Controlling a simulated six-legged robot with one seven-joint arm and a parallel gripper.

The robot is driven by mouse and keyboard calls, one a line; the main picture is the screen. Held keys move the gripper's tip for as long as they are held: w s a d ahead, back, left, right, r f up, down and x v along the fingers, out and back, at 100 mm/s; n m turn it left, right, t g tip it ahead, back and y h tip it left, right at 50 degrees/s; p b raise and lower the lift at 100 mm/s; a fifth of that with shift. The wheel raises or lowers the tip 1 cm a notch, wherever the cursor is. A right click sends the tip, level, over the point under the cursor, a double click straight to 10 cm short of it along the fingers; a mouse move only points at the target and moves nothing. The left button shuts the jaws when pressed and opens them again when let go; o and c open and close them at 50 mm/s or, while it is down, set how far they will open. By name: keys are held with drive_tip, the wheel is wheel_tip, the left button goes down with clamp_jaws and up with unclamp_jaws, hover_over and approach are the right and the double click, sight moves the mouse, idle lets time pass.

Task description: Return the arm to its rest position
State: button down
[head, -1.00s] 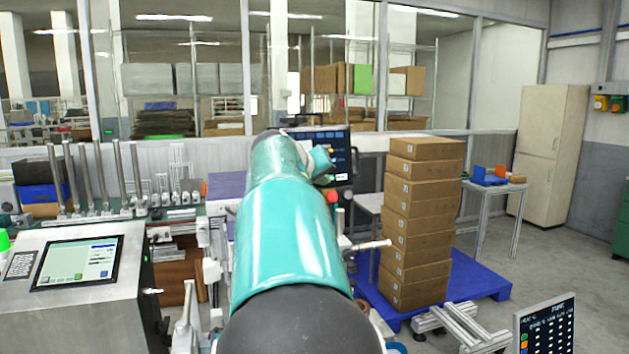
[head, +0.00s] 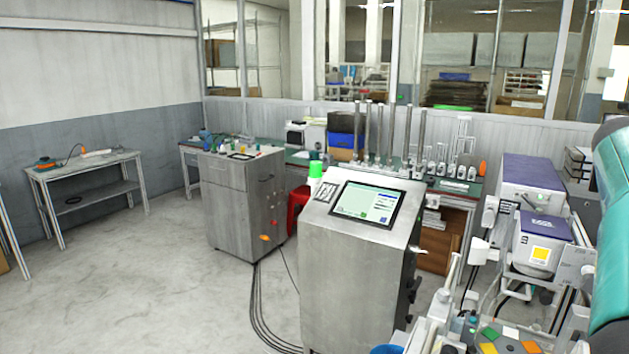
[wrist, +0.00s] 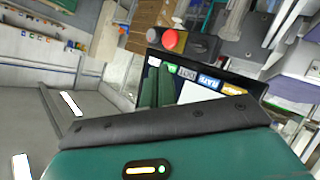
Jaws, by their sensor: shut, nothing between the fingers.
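My teal arm (head: 612,215) stands at the right edge of the head view, cut off by the frame. Its far end is outside that view. In the wrist view the dark, bolted front of my gripper (wrist: 172,124) and a teal housing with a lit indicator fill the bottom. My gripper is shut and empty; separate fingertips cannot be made out. A dark screen (wrist: 205,88) with coloured labels and a red button (wrist: 171,39) show beyond it, with the view tilted. I cannot tell the distance between them and my gripper.
A metal console (head: 355,265) with a touchscreen stands in front, with a grey cabinet (head: 240,205) behind it. A machine with purple tops (head: 545,175) stands beside my arm. A small table (head: 85,175) is at left. The floor at left is mostly clear, with cables near the console.

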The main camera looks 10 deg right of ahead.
drive_tip(key=w+a+f+n+t+y, duration=0.2)
drive_tip(key=w+a+f, duration=0.15)
drive_tip(key=a, duration=0.75)
drive_tip(key=w+a+f+n+t+y, duration=0.2)
drive_tip(key=w+a+f, duration=0.15)
drive_tip(key=a, duration=0.65)
drive_tip(key=w+a+f+n+t+y, duration=0.15)
drive_tip(key=a+f, duration=0.35)
drive_tip(key=a, duration=0.6)
drive_tip(key=s+a+f+n+y, duration=0.2)
drive_tip(key=a+f, duration=0.5)
drive_tip(key=a, duration=0.4)
drive_tip(key=s+a+f+n+y, duration=0.3)
drive_tip(key=s+a+f+y, duration=0.2)
drive_tip(key=a, duration=0.7)
wheel_tip(320, 180, down, 2)
drive_tip(key=shift+s+a+f, duration=0.2)
drive_tip(key=shift+s, duration=0.7)
drive_tip(key=shift+n, duration=0.25)
